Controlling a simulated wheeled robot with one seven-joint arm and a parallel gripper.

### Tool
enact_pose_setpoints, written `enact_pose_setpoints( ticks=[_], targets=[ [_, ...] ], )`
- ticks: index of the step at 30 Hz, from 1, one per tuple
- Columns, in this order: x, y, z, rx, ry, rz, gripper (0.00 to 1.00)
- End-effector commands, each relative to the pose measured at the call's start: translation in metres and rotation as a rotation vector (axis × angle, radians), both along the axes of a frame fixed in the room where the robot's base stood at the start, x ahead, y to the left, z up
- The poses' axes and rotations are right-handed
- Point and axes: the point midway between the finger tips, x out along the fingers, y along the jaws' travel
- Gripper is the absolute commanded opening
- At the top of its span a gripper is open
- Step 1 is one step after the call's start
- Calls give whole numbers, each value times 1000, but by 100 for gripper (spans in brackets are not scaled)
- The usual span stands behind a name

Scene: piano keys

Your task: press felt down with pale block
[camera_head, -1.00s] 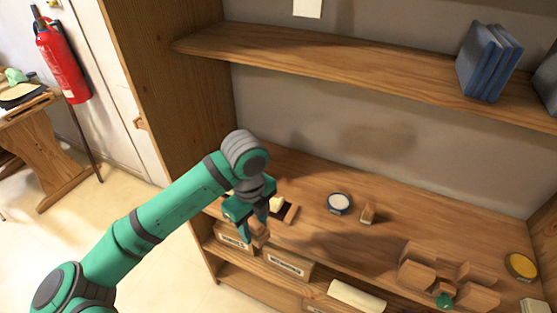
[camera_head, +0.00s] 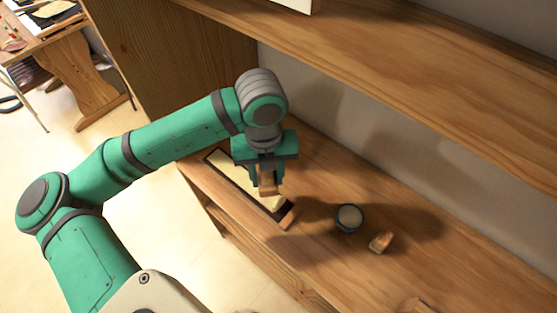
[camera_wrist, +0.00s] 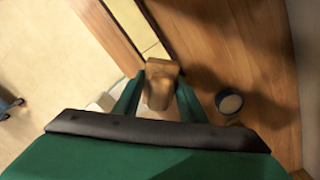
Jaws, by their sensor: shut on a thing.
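My gripper (camera_head: 267,180) is shut on a tan wooden block (camera_head: 267,188), which sticks out below the fingertips. In the wrist view the block (camera_wrist: 160,84) sits between the two green fingers. A strip of pale keys (camera_head: 228,170) in a dark frame lies along the shelf's front edge, with a wooden block (camera_head: 286,217) at its near right end. The held block is over the right part of the strip in the head view; I cannot tell whether it touches. The pale keys also show in the wrist view (camera_wrist: 153,46). I cannot make out the felt for sure.
A dark round pot with a pale top (camera_head: 349,216) stands right of the strip, with a small wooden piece (camera_head: 381,242) beside it. An upper shelf (camera_head: 400,78) overhangs the back. The wooden surface behind the pot is clear.

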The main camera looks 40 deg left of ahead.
Motion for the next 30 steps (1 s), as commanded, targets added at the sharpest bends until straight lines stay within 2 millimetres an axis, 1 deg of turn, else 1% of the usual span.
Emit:
enact_pose_setpoints(
  ticks=[4,8,15,21,24,30],
  targets=[
    [-1,0,-4,0,1,-4,19],
    [-1,0,-14,-1,1,-4,19],
    [-1,0,-38,-1,1,-3,19],
    [-1,0,-53,0,0,-3,19],
    [-1,0,-58,-1,1,-3,19],
    [-1,0,-62,0,0,-3,19]
  ],
)
